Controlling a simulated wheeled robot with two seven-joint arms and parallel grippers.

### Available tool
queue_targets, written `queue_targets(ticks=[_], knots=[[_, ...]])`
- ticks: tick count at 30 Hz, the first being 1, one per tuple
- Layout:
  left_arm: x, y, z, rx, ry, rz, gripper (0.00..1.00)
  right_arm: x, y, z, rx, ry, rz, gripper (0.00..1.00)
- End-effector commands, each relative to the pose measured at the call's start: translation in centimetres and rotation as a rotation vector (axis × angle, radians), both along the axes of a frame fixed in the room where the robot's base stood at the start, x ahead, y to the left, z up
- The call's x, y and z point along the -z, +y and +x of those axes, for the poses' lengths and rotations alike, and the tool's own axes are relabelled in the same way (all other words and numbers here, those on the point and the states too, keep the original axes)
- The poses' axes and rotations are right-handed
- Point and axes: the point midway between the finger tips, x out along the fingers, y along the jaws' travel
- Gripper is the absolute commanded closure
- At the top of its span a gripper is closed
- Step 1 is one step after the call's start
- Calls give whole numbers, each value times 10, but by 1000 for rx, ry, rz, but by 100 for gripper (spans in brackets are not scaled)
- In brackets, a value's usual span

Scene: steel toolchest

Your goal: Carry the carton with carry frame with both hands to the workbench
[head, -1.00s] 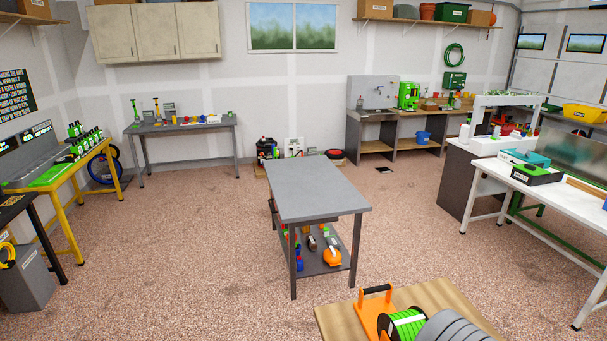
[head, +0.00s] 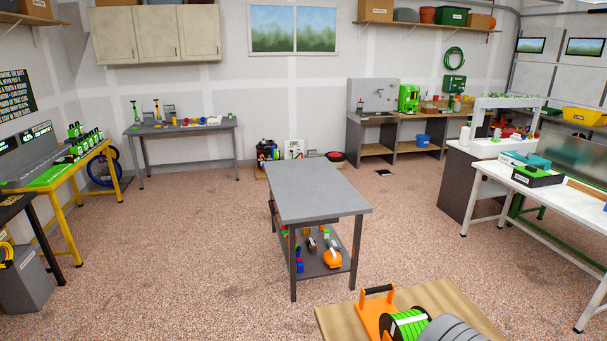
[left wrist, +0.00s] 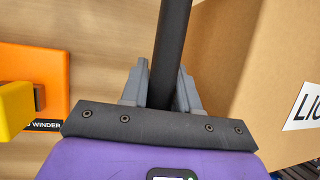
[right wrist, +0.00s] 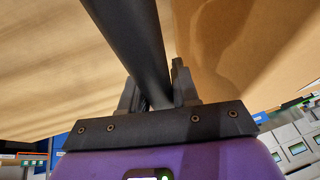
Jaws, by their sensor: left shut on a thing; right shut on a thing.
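The carton (left wrist: 255,75) shows as a large brown cardboard side with part of a white label in the left wrist view. It also shows in the right wrist view (right wrist: 232,50). My left gripper (left wrist: 160,88) is shut on a black bar (left wrist: 173,40) of the carry frame, beside the carton. My right gripper (right wrist: 158,88) is shut on another black bar (right wrist: 130,38) of it. Neither gripper nor the carton is in the head view. A grey table (head: 315,188) with a lower shelf stands mid-room, its top bare. I cannot tell which table is the workbench.
A wooden surface (head: 340,321) at the bottom of the head view carries an orange winder (head: 372,312) and a green spool (head: 405,325). A white table (head: 545,215) stands at right, a yellow-legged bench (head: 70,175) at left. Floor around the grey table is clear.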

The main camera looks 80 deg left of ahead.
Motion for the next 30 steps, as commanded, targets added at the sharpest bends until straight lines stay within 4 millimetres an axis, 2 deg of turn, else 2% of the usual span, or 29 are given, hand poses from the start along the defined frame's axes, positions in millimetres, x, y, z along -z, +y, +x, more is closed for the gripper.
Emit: queue_targets(ticks=[1, 6, 7, 12, 18, 19, 24, 30], knots=[[6, -1, -4, 2, 12, 1, 100, 6, 1, -3, -2, 12, -1, 100], [8, 0, -5, 2, 16, 0, 100, 8, 1, -5, -2, 16, -1, 100], [8, 0, -5, 2, 17, 0, 67, 8, 1, -5, -2, 17, -1, 100], [7, 0, -4, 2, 15, 0, 41, 8, 0, -5, -2, 18, -2, 100], [6, 0, -4, 1, 11, 0, 40, 9, 0, -6, -1, 18, -1, 100], [7, 0, -5, 2, 15, 0, 40, 10, 0, -7, -2, 22, -1, 67], [6, 0, -4, 1, 13, 0, 40, 8, 0, -5, -1, 17, -1, 41], [5, 0, -3, 1, 11, 0, 40, 6, 0, -4, -1, 13, -1, 40]])
